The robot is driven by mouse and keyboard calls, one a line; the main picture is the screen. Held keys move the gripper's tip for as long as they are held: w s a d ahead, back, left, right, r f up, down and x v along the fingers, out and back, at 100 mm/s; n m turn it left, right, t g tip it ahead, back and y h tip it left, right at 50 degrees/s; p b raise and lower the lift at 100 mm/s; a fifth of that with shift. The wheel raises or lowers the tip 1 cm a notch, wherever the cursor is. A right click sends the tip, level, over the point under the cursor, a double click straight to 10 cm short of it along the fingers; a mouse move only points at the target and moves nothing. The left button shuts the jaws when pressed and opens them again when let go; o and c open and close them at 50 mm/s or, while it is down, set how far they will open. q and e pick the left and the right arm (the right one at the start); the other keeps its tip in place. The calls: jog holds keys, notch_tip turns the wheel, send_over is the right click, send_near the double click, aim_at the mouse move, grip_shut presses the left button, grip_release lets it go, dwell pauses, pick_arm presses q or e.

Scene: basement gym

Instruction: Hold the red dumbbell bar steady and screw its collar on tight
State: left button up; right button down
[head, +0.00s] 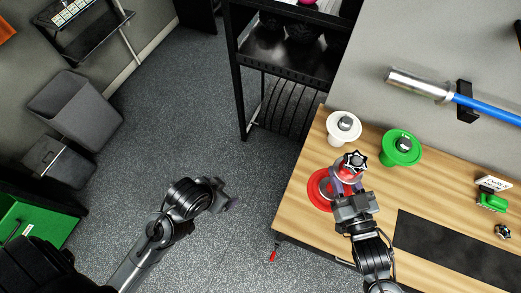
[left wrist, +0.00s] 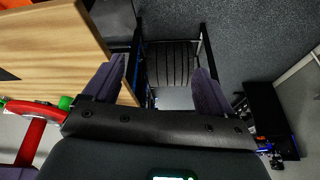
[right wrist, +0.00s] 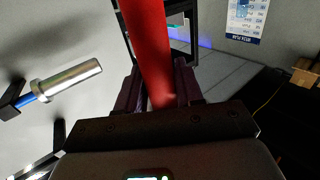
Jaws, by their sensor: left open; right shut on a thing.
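The red dumbbell bar stands on the workbench with its round red base (head: 319,190) on the wood. Its red shaft also shows in the right wrist view (right wrist: 148,45). A dark star-shaped collar (head: 355,160) sits at the bar's top end; I cannot tell how far it is threaded. My right gripper (head: 348,188) is shut on the red bar below the collar, and its fingers flank the shaft in the right wrist view (right wrist: 158,88). My left gripper (head: 229,201) is open and empty over the floor, left of the bench; its fingers are wide apart in the left wrist view (left wrist: 158,85).
A white dumbbell piece (head: 342,128) and a green one (head: 400,148) stand behind the red bar. A black mat (head: 450,250), a loose star collar (head: 503,231) and a green object (head: 491,202) lie to the right.

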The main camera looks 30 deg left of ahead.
pick_arm(q)
jog(key=s+f, duration=0.2)
jog(key=s, duration=0.1)
jog(key=shift+g, duration=0.4)
